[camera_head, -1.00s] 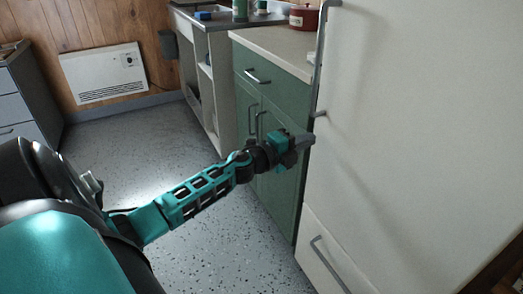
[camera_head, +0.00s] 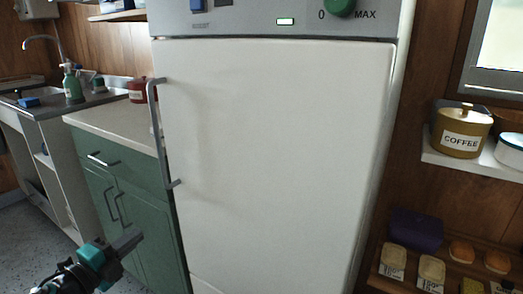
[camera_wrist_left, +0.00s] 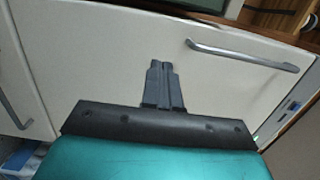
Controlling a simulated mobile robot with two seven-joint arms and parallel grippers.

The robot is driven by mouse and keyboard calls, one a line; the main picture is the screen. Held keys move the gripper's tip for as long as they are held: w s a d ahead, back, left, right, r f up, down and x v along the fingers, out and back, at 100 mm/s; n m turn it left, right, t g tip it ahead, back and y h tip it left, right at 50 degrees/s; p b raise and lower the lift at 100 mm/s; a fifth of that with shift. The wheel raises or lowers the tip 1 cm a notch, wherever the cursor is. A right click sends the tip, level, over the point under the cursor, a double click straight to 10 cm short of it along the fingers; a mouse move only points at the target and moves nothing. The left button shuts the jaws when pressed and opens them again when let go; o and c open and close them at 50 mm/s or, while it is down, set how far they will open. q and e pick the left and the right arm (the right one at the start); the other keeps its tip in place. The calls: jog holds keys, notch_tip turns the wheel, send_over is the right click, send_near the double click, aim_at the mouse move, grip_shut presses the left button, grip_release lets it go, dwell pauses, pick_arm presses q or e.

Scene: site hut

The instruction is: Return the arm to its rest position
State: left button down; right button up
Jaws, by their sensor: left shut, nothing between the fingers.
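My left gripper (camera_head: 128,240) shows at the lower left of the head view, in front of the green cabinet (camera_head: 147,222). Its fingers are shut and hold nothing. In the left wrist view the closed fingers (camera_wrist_left: 162,82) point at a pale panel with a bar handle (camera_wrist_left: 243,53) to their right, and look clear of that handle. Most of my left arm is out of the head view. My right gripper is in neither view.
A tall white fridge (camera_head: 275,150) with a vertical handle (camera_head: 156,135) fills the middle; its door is shut. A worktop (camera_head: 115,121) and sink unit stand left.

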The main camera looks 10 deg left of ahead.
pick_arm(q)
jog(key=s+d+f+n+g, duration=0.2)
jog(key=s+d+f+n, duration=0.2)
jog(key=d+n, duration=0.3)
jog(key=s+d+f+n+g+y, duration=0.1)
jog(key=s+d+f+n+g, duration=0.1)
jog(key=s+d+f+n, duration=0.5)
jog(key=s+d+f+n+g, duration=0.2)
jog(key=d+n, duration=0.1)
jog(key=d, duration=0.7)
notch_tip(320, 180, up, 12)
jog(key=s+a+n+y+p, duration=0.1)
jog(key=s+a+p, duration=0.1)
jog(key=p, duration=1.6)
jog(key=shift+s+r+g, duration=0.25)
jog(key=shift+s+g, duration=0.15)
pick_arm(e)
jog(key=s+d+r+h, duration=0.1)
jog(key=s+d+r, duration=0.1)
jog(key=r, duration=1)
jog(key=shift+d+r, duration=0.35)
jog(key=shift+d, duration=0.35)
